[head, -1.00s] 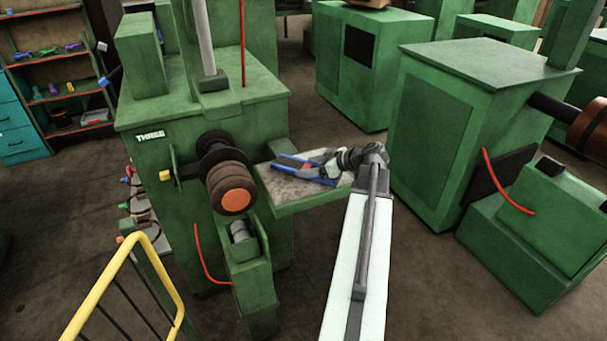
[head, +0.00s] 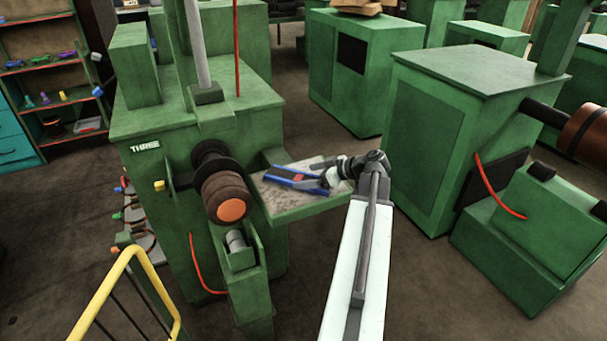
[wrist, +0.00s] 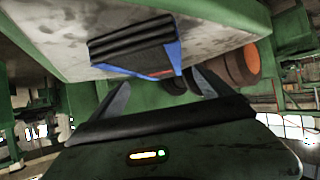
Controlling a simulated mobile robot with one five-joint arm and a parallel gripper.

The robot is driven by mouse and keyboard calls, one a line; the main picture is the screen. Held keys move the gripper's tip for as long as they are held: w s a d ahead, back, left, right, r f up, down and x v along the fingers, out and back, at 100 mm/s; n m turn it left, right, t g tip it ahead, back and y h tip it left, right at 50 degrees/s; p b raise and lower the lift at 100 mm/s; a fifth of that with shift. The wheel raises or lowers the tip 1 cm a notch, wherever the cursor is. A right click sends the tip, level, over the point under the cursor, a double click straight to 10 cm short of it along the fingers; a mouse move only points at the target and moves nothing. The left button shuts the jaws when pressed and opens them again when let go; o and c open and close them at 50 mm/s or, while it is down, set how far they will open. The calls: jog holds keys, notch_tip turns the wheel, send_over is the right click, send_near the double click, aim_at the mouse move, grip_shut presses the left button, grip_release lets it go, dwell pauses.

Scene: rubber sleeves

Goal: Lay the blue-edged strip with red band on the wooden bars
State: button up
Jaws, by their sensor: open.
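The blue-edged strip with a red band (head: 290,178) lies on the grey top of a green shelf on the machine marked THREE. In the wrist view the strip (wrist: 133,45) shows dark ridges, a blue edge and a little red near the fingers. My gripper (head: 326,178) is at the strip's right end in the head view. In the wrist view its two fingers (wrist: 160,88) are spread apart, with nothing clearly held between them. I cannot tell whether a finger touches the strip. I cannot make out the wooden bars for certain.
The shelf (head: 300,212) juts from the green machine (head: 160,195). A brown roller (head: 224,194) stands left of it. Another green machine (head: 425,130) stands to the right. A yellow rail (head: 97,300) is at the lower left. Brown floor is open between the machines.

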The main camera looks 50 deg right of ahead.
aim_at(298, 178)
jog(key=p+v, duration=0.3)
jog(key=v, duration=0.6)
jog(key=w+r+g+p, duration=0.1)
jog(key=w+g+p, duration=0.1)
jog(key=w+p, duration=0.1)
jog(key=w+a+r+g+h+p, duration=0.1)
jog(key=w+g+p, duration=0.2)
jog(key=p, duration=0.3)
jog(key=w+a+r+g+p, duration=0.1)
jog(key=w+g+p, duration=0.1)
jog(key=w+p, duration=0.1)
jog(key=shift+a+n+g+p, duration=0.1)
jog(key=shift+n+g+p, duration=0.3)
jog(key=shift+p, duration=0.5)
jog(key=shift+w+h, duration=0.2)
jog(key=shift+h, duration=0.2)
jog(key=shift+f+g, duration=0.4)
jog(key=shift+f, duration=0.1)
jog(key=shift+b+x, duration=1.1)
jog(key=shift+b, duration=0.05)
jog(key=shift+f+b, duration=0.25)
jog(key=shift+b, duration=0.05)
jog(key=shift+w, duration=0.1)
jog(key=b+x, duration=0.5)
jog(key=shift+s+f, duration=0.2)
jog(key=shift+s, duration=0.05)
jog(key=shift+r, duration=0.2)
